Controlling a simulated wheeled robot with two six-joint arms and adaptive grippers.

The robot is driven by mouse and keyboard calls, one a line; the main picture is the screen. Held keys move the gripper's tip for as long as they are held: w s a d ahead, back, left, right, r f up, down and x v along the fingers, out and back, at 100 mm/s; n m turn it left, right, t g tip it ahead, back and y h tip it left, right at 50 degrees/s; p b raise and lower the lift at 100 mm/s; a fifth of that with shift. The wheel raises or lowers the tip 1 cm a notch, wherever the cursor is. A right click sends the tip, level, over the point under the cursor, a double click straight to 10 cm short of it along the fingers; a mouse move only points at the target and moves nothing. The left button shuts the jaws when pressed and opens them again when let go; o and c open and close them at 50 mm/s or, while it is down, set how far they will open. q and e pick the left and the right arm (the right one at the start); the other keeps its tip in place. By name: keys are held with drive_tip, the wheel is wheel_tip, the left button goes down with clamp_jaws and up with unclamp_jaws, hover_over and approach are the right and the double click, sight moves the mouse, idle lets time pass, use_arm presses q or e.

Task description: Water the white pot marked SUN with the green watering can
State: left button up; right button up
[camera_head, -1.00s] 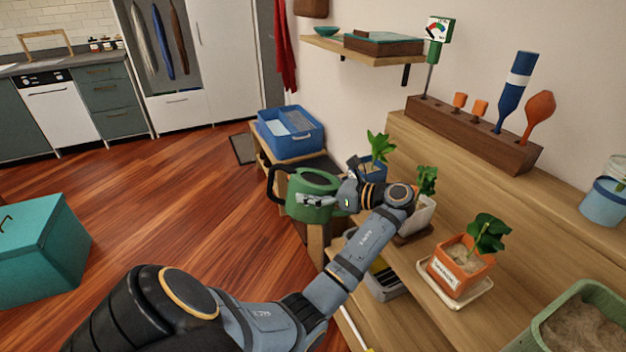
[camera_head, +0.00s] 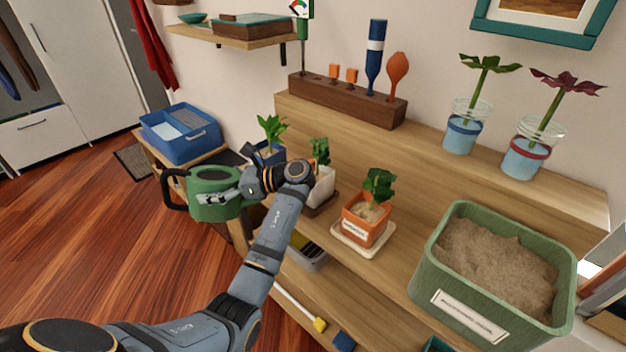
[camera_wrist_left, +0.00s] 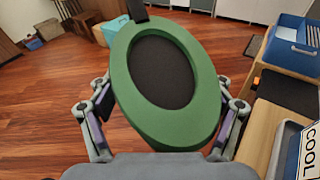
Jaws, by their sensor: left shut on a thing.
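The green watering can (camera_head: 214,207) with a black handle is held by my left gripper (camera_head: 232,194), in the air left of the plant shelf. In the left wrist view, my left gripper (camera_wrist_left: 165,118) has a finger on each side of the can (camera_wrist_left: 122,75), whose oval opening looks dark inside. A white pot (camera_head: 324,188) with a green plant stands on a brown saucer behind my left wrist, which partly hides it. I cannot read any mark on it. My right gripper is not in view.
A blue pot (camera_head: 264,150) stands left of the white one; a COOL label (camera_wrist_left: 309,150) shows in the wrist view. An orange pot (camera_head: 363,224) and a green soil tub (camera_head: 428,285) stand to the right. A blue bin (camera_head: 180,135) stands further back.

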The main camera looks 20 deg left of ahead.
use_arm(q)
drive_tip(key=shift+r+y+p, duration=0.3)
drive_tip(key=shift+r+p, duration=0.4)
drive_tip(key=shift+p, duration=0.2)
drive_tip(key=shift+r+p, duration=0.6)
drive_tip(key=shift+p, duration=0.3)
drive_tip(key=shift+f, duration=0.2)
drive_tip(key=shift+r+p, duration=0.2)
drive_tip(key=shift+p, duration=0.45)
idle(0.3)
drive_tip(key=shift+w+r+y+p, duration=0.15)
drive_tip(key=shift+y+p, duration=0.15)
drive_tip(key=shift+p, duration=0.45)
